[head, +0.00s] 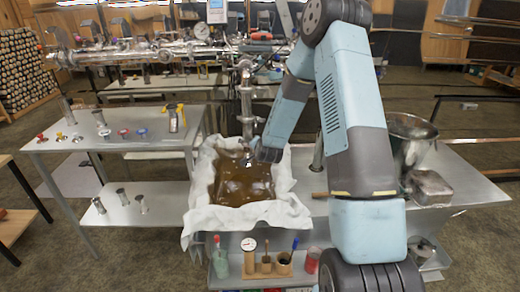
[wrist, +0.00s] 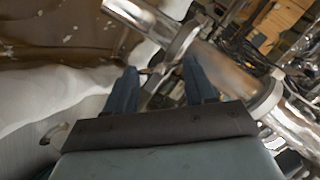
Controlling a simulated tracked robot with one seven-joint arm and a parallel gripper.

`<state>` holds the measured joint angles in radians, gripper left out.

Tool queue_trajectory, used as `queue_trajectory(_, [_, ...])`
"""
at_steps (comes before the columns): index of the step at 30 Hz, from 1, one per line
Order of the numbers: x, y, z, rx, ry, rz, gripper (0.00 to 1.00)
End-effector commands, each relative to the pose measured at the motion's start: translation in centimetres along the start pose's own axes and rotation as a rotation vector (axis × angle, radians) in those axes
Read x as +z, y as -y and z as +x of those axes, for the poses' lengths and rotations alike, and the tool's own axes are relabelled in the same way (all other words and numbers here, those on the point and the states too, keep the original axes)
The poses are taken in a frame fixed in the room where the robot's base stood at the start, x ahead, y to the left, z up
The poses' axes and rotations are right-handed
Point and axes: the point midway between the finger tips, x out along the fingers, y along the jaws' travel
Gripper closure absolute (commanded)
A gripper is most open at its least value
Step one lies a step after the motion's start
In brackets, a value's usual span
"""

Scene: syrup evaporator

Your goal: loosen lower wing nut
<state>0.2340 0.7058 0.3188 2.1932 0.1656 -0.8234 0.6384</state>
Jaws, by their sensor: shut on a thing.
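The vertical steel pipe (head: 246,95) comes down over the brown syrup pan, with a clamp near its lower end. In the wrist view the shiny pipe (wrist: 145,18) runs diagonally, with a clamp ring (wrist: 184,38) around it. My gripper (head: 262,155) is low beside the pipe's lower end, over the pan. In the wrist view its two blue fingers (wrist: 160,73) close on the lower wing nut (wrist: 152,76), a small metal piece beside the clamp ring. The nut is mostly hidden between the fingertips and blurred.
The cloth-lined pan (head: 290,205) of brown syrup lies under the pipe. A steel table (head: 100,125) with small fittings stands at left. A metal bucket (head: 410,140) stands at right. A wooden rack (head: 266,268) with a gauge and jars is in front.

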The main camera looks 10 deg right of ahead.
Motion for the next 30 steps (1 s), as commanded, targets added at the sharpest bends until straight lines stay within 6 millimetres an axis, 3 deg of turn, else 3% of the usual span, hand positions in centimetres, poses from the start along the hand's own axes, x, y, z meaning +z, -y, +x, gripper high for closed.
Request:
queue_trajectory(12, [0.13,-0.33,-0.02,0.106,-0.012,-0.125,0.76])
queue_trajectory(29, [-0.04,-0.54,-0.02,0.124,-0.017,-0.143,0.76])
queue_trajectory(30, [-0.05,-0.54,-0.02,0.124,-0.017,-0.142,0.44])
